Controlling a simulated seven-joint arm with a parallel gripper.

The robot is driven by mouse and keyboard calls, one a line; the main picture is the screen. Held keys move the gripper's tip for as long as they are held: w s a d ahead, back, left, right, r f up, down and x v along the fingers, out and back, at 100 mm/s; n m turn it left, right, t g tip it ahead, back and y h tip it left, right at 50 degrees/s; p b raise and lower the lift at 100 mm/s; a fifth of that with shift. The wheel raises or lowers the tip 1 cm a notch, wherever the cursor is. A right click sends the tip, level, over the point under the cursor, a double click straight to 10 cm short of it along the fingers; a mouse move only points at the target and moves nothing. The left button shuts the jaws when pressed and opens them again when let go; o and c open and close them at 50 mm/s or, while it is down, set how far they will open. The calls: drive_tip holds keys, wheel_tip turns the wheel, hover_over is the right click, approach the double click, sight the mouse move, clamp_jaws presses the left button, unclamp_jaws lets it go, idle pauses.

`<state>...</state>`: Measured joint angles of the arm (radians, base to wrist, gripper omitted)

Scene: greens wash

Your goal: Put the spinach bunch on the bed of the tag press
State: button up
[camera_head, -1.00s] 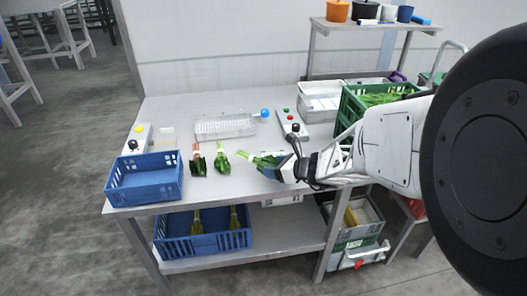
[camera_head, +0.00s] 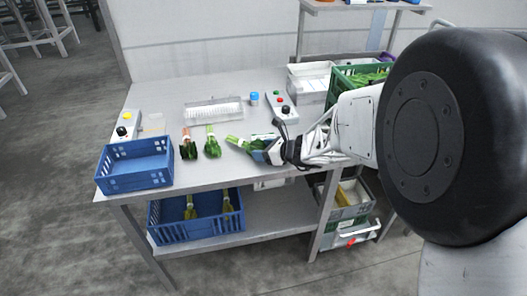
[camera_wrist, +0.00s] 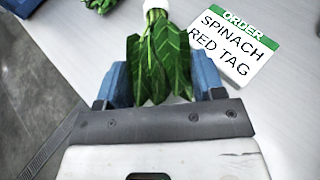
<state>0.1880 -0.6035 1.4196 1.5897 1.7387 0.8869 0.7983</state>
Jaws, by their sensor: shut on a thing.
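My gripper (camera_head: 272,150) is over the front right part of the table and shut on a leafy green spinach bunch (camera_head: 245,143). In the wrist view the bunch (camera_wrist: 158,55) lies between the blue fingers, its leaves toward the palm and a white band around its stems. Whether it touches the table is unclear. A pale box with red and green buttons and a black knob (camera_head: 283,108) stands behind my gripper. A similar box with a yellow and a black knob (camera_head: 126,125) stands at the left. I cannot tell which is the tag press.
An order card (camera_wrist: 232,42) reads "SPINACH RED TAG". Two other bunches (camera_head: 188,145) (camera_head: 211,143) lie left of my gripper. A blue crate (camera_head: 135,168) stands front left, a clear tray (camera_head: 213,110) and blue cylinder (camera_head: 254,98) behind, a green crate (camera_head: 345,88) back right.

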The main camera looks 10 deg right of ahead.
drive_tip(key=shift+f, duration=0.3)
drive_tip(key=shift+f, duration=0.15)
drive_tip(key=o, duration=0.9)
drive_tip(key=shift+o, duration=0.2)
drive_tip(key=shift+r, duration=0.2)
drive_tip(key=shift+s+d+r, duration=0.2)
drive_tip(key=shift+s+d, duration=0.2)
drive_tip(key=shift+d, duration=0.05)
drive_tip(key=shift+v, duration=5.3)
drive_tip(key=shift+s+r, duration=0.1)
